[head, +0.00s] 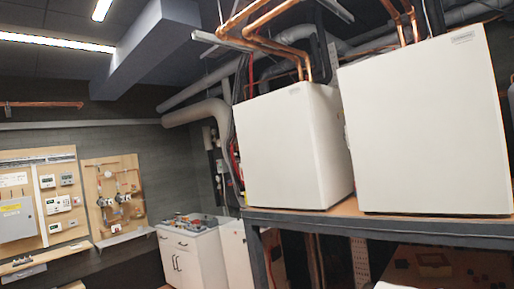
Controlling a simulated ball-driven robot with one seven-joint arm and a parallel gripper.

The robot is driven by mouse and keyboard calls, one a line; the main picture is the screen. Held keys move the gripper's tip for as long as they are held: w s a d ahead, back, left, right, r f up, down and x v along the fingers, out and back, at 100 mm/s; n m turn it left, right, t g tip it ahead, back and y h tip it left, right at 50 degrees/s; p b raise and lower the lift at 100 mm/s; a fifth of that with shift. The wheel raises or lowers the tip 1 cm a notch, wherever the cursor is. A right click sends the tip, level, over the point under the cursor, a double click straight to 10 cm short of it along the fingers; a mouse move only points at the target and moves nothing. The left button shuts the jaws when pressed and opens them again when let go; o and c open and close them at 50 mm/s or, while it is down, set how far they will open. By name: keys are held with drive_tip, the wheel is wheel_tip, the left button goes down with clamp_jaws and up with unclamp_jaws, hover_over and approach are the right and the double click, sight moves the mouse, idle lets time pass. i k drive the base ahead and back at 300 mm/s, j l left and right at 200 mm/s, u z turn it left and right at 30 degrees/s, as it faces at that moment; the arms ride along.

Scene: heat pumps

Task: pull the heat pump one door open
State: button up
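Two white box-shaped heat pumps stand side by side on a raised bench (300,216). The left heat pump (283,150) shows its front face and part of its right side. The right heat pump (430,130) is nearer and larger, and its front face fills much of the right of the view. Both fronts look flat and closed, and no handle can be made out. Each has a small label near its top right corner, too small to read, so I cannot tell which is number one. My gripper is not in view.
Copper pipes (262,38) and thick grey pipes run above and behind the heat pumps. A white cabinet (191,258) with tools on top stands left of the bench. Wooden panels with meters (40,200) and valves (115,199) are on the left wall. Loose items lie below the bench.

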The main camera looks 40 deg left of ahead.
sight(275, 131)
drive_tip(key=i+j+u, duration=1.4)
drive_tip(key=i+u, duration=0.3)
drive_tip(key=i+j, duration=0.1)
drive_tip(key=i, duration=1.65)
